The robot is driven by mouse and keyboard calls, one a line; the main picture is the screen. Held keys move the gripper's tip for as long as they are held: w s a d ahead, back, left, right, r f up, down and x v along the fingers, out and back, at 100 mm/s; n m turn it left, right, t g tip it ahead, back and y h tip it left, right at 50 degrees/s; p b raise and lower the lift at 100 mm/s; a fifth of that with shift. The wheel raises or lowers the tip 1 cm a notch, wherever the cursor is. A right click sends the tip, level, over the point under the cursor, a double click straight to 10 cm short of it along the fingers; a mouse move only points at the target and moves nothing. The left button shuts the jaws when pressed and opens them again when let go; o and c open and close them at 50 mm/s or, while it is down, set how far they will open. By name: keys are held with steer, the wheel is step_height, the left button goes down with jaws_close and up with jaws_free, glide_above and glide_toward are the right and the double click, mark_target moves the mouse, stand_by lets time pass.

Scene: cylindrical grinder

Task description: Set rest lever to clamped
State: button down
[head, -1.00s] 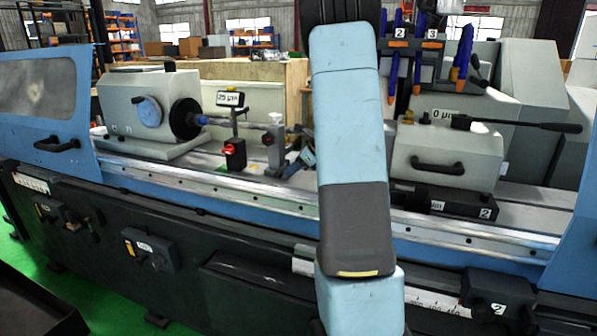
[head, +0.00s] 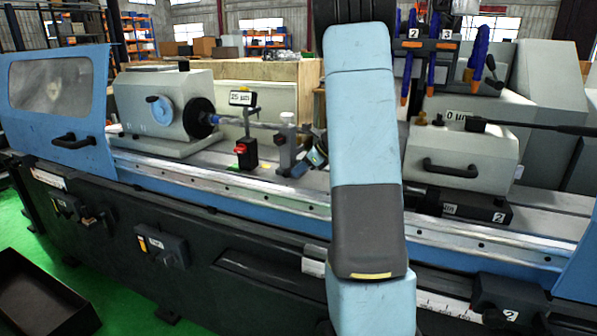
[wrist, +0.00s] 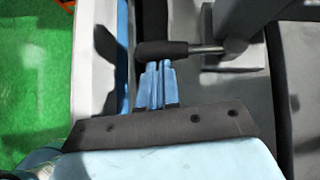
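The rest lever's black handle (wrist: 163,51) lies crosswise in the wrist view, on a short metal rod (wrist: 207,48) that runs right to the grey steady rest (wrist: 240,35). My gripper (wrist: 158,68) points up the picture at the handle, its blue fingers close together with only a thin gap. The fingertips meet the handle's near edge; whether they touch it I cannot tell. No part of the handle shows between the fingers. In the head view the rest (head: 287,146) stands on the machine table, with my gripper (head: 312,158) just right of it, partly hidden by my arm.
A workhead with a black chuck (head: 200,118) is left of the rest, a thin workpiece between them. A dial stand with a red knob (head: 246,153) stands close by. The tailstock (head: 463,155) is to the right. The machine's blue front edge (head: 220,190) runs below.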

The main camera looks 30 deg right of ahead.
steer(key=s+f+v, duration=0.2)
steer(key=v, duration=1)
steer(key=shift+s+d+r, duration=0.25)
steer(key=shift+d+r, duration=0.05)
steer(key=shift+d, duration=0.15)
steer(key=s+a+r+n+g+h, duration=0.1)
steer(key=s+a+r+n, duration=0.4)
steer(key=a, duration=0.4)
steer(key=s+a+r+n+g+h, duration=0.1)
steer(key=s+a+r+n+g, duration=0.1)
steer(key=s+a+n, duration=0.45)
steer(key=s+a+r+n+t+h, duration=0.1)
steer(key=s+a+n+h, duration=0.3)
steer(key=s+a+n, duration=0.7)
steer(key=shift+s+a+r+n+t, duration=0.2)
steer(key=shift+s+a+n+t, duration=0.25)
steer(key=shift+s+n, duration=1.9)
steer(key=shift+w, duration=0.1)
